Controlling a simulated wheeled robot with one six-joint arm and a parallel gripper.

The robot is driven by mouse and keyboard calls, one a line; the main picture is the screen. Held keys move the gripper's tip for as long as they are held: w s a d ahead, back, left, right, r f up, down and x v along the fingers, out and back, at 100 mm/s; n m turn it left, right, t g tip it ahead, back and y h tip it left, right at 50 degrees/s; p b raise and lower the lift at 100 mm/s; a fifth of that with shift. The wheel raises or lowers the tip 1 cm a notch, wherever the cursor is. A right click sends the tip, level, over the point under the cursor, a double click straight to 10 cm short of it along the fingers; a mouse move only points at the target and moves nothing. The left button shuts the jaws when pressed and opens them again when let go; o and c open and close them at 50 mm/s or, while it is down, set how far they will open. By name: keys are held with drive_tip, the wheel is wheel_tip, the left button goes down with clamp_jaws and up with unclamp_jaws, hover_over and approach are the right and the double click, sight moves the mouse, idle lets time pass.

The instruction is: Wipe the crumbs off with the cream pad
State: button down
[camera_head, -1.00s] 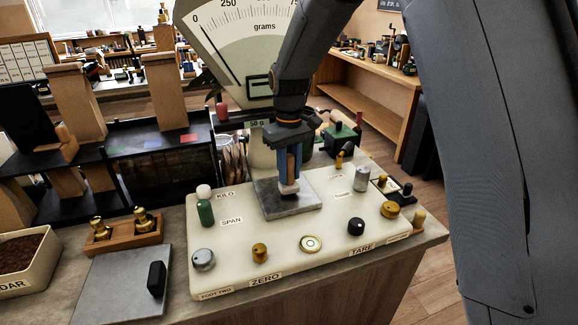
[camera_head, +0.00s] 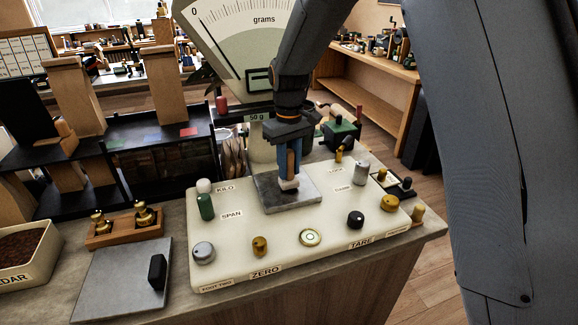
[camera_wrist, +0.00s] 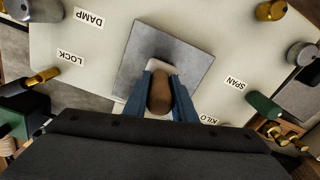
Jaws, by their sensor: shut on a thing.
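My gripper (camera_head: 290,172) is shut on the brown wooden handle (camera_wrist: 160,94) of the cream pad (camera_head: 289,184). The pad's pale edge also shows in the wrist view (camera_wrist: 160,66), between the blue fingers and largely hidden under the handle. The pad is over the grey square plate (camera_head: 300,199) on the cream scale body, within the plate's outline; I cannot tell for certain whether it touches. The plate also shows in the wrist view (camera_wrist: 155,40). I cannot make out any crumbs on the visible part of the plate.
Knobs stand around the plate on the scale body (camera_head: 240,243), including a green one (camera_head: 206,207) and a black one (camera_head: 355,220). The big dial (camera_head: 240,45) rises behind. A brass-weight block (camera_head: 125,232) and grey slab (camera_head: 115,280) lie left.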

drive_tip(key=shift+f, duration=0.3)
drive_tip(key=shift+w, duration=0.15)
drive_tip(key=shift+w+a+r+b, duration=0.1)
drive_tip(key=shift+w+a+b, duration=0.1)
drive_tip(key=shift+w, duration=0.35)
drive_tip(key=shift+w+a+b, duration=0.1)
drive_tip(key=shift+w+a, duration=0.1)
drive_tip(key=shift+w, duration=0.35)
drive_tip(key=shift+s, duration=0.1)
drive_tip(key=shift+s+d+p, duration=0.2)
drive_tip(key=shift+s+p, duration=0.05)
drive_tip(key=shift+s, duration=0.35)
drive_tip(key=shift+s+d+p, duration=0.2)
drive_tip(key=shift+s+p, duration=0.05)
drive_tip(key=shift+s, duration=0.3)
drive_tip(key=shift+w+a+f+b, duration=0.1)
drive_tip(key=shift+w+a+b, duration=0.1)
drive_tip(key=shift+w, duration=0.4)
drive_tip(key=shift+w+a+f+b, duration=0.1)
drive_tip(key=shift+w+a+b, duration=0.1)
drive_tip(key=shift+w, duration=0.4)
